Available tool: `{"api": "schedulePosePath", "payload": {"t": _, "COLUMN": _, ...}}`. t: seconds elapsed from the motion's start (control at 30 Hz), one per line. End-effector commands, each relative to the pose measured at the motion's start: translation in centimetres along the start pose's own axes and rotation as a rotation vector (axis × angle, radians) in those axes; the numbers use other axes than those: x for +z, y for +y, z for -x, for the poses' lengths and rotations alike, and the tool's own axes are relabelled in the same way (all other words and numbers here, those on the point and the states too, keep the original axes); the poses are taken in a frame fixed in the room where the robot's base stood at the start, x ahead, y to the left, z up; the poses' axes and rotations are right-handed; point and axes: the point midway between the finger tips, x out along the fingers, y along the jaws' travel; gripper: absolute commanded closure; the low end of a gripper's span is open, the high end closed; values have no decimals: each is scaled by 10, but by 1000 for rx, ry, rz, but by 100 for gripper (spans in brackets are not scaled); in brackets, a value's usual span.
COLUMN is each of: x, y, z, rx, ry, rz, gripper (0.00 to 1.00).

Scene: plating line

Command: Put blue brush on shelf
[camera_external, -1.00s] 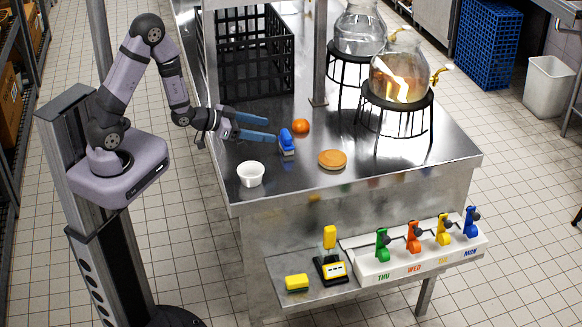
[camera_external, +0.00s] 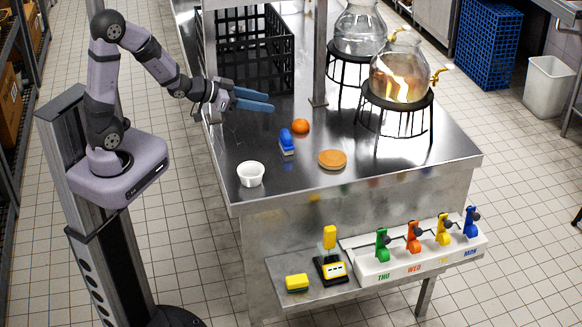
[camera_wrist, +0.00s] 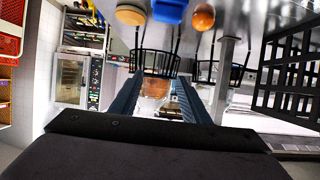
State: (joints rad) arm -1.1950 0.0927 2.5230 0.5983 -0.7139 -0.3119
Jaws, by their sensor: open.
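The blue brush (camera_external: 287,142) stands on the steel table, between a white bowl and an orange. It also shows at the top edge of the wrist view (camera_wrist: 170,10), partly cut off. My gripper (camera_external: 272,100) is open and empty, above the table and behind the brush, apart from it. In the wrist view its two dark blue fingers (camera_wrist: 157,82) are spread with nothing held between them. A low steel shelf (camera_external: 330,293) juts from the table's front, below the tabletop.
A white bowl (camera_external: 250,174), an orange (camera_external: 300,126) and a tan round item (camera_external: 332,159) are near the brush. Glass vessels on black stands (camera_external: 399,104), a post (camera_external: 319,60) and a black crate (camera_external: 255,55) stand behind. The shelf holds a yellow sponge (camera_external: 297,283) and a white rack (camera_external: 415,252).

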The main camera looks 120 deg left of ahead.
Motion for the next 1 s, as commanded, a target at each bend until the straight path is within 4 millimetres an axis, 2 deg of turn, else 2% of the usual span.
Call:
{"api": "schedulePosePath", "payload": {"t": 0.03, "x": -14, "y": -1, "z": 5, "rx": -3, "ry": 9, "rz": -6, "gripper": 58}}
{"api": "schedulePosePath", "payload": {"t": 0.3, "x": -56, "y": 0, "z": 23, "rx": -2, "ry": 6, "rz": -5, "gripper": 58}}
{"api": "schedulePosePath", "payload": {"t": 0.53, "x": -81, "y": -1, "z": 33, "rx": -4, "ry": 3, "rz": -3, "gripper": 58}}
{"api": "schedulePosePath", "payload": {"t": 0.63, "x": -73, "y": -8, "z": 15, "rx": -28, "ry": -40, "rz": -115, "gripper": 58}}
{"api": "schedulePosePath", "payload": {"t": 1.0, "x": -74, "y": -39, "z": -41, "rx": -137, "ry": -197, "rz": -592, "gripper": 58}}
